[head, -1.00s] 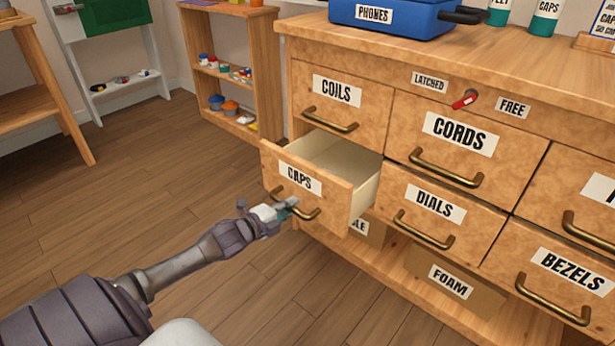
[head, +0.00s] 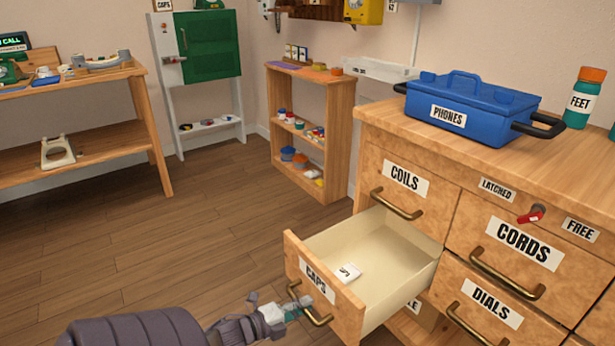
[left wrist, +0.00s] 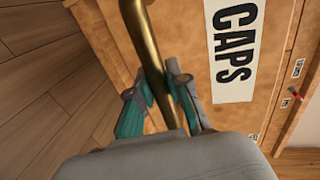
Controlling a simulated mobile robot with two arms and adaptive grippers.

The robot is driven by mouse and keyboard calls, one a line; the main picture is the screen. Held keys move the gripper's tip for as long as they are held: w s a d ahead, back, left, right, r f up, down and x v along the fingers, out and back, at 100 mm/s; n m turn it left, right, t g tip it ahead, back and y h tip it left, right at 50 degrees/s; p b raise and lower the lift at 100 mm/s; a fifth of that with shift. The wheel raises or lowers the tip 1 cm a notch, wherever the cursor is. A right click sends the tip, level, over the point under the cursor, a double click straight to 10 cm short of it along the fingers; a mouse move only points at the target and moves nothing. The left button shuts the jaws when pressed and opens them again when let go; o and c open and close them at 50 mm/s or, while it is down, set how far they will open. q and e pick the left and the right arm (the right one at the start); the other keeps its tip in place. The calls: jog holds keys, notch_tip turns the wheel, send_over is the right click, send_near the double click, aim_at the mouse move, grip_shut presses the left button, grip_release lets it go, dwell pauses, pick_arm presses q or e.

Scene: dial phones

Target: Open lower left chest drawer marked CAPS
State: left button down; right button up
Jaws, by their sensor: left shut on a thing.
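The CAPS drawer (head: 345,301) at the lower left of the wooden chest is pulled well out. A small white item with a dark mark (head: 347,273) lies inside on its pale floor. My left gripper (head: 298,308) is at the drawer's front, shut on the brass handle (head: 318,319). In the left wrist view, the teal-padded fingers of the gripper (left wrist: 160,108) sit on either side of the brass bar (left wrist: 150,55), beside the CAPS label (left wrist: 233,50). My right gripper is in neither view.
Above are the COILS drawer (head: 403,192) and a red lever (head: 531,215) between the LATCHED and FREE labels. The CORDS (head: 518,247) and DIALS (head: 493,303) drawers are shut. A blue PHONES box (head: 470,100) stands on top. The wooden floor (head: 190,250) at left is clear.

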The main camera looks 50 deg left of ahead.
pick_arm(q)
jog(key=shift+s, duration=0.1)
jog(key=c, duration=1.1)
grip_release()
jog(key=v, duration=1.2)
